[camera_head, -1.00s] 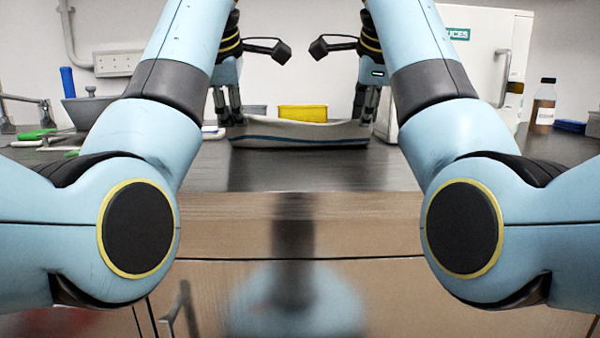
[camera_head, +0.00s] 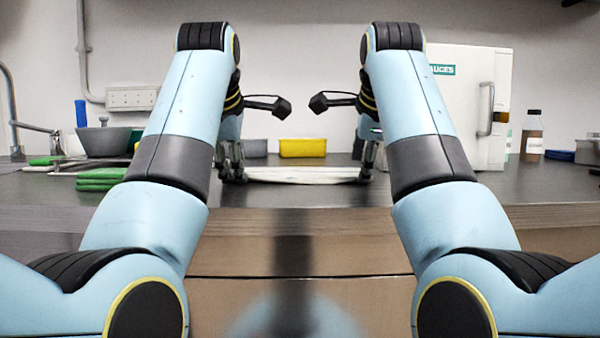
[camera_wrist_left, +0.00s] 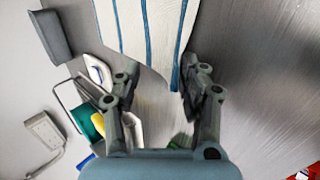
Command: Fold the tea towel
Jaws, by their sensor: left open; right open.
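The tea towel (camera_head: 305,175), white with blue stripes, lies low and flat on the counter between my two grippers. In the left wrist view the towel (camera_wrist_left: 145,35) shows its striped side, with one end reaching between the fingers. My left gripper (camera_head: 232,170) is at the towel's left end; in its wrist view the fingers (camera_wrist_left: 160,82) are apart. My right gripper (camera_head: 367,165) is at the towel's right end, open, its fingers partly hidden by my arm. Contact between fingers and cloth cannot be told.
A yellow bin (camera_head: 302,148) stands behind the towel. A white machine (camera_head: 465,110) and a bottle (camera_head: 532,135) stand at the right. A grey bowl (camera_head: 103,141) and green cloths (camera_head: 100,180) are at the left. The counter in front of the towel is clear.

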